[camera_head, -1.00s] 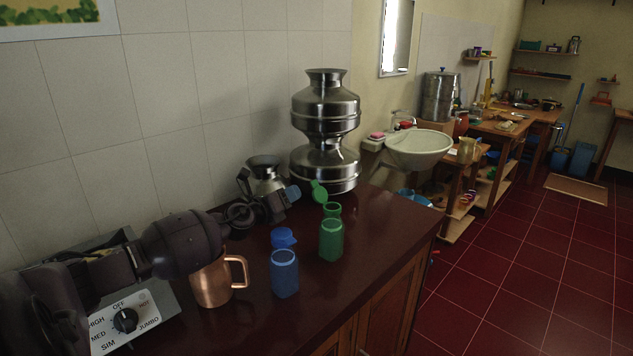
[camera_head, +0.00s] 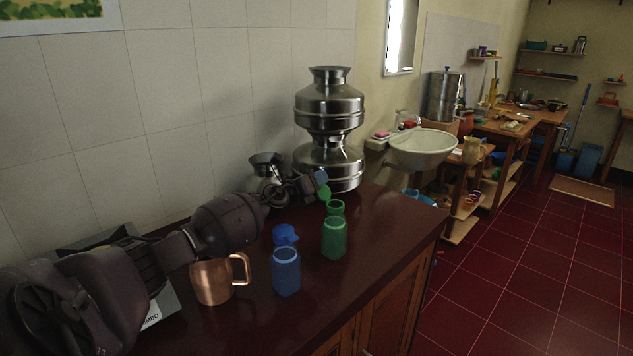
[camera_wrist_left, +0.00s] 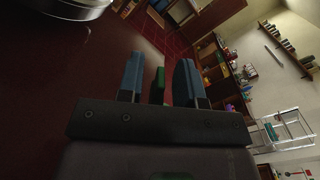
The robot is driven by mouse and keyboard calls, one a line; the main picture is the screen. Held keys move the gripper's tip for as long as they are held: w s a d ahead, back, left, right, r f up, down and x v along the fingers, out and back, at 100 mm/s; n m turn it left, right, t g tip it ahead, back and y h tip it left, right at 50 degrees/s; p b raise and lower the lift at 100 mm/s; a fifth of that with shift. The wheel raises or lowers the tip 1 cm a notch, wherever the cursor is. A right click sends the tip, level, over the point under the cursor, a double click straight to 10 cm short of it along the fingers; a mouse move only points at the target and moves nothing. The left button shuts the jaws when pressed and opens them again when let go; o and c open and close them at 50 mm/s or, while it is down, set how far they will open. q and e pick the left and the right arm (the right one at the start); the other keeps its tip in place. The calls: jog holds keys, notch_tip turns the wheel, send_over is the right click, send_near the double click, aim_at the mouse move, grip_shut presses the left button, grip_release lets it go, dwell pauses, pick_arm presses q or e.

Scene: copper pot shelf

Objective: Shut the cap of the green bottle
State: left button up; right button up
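The green bottle (camera_head: 334,239) stands upright on the dark red counter, and a green ring-shaped part (camera_head: 335,208) shows just behind its top. The green cap (camera_head: 324,193) is tilted up above and behind the bottle, clear of the bottle's mouth. My left gripper (camera_head: 320,182) reaches in from the left with its blue fingertips at the cap, which they partly hide. In the left wrist view its blue fingers (camera_wrist_left: 159,80) stand apart, with a green piece (camera_wrist_left: 159,84) between them and gaps on both sides. My right gripper is not in view.
A blue bottle (camera_head: 286,270) with a raised blue cap (camera_head: 285,235) and a copper mug (camera_head: 212,282) stand close below my left arm. Stacked steel pots (camera_head: 329,128) and a steel jug (camera_head: 265,172) stand behind. The counter's right front is clear.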

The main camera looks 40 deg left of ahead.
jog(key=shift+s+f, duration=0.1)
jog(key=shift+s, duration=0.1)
pick_arm(q)
jog(key=shift+c, duration=0.6)
grip_shut()
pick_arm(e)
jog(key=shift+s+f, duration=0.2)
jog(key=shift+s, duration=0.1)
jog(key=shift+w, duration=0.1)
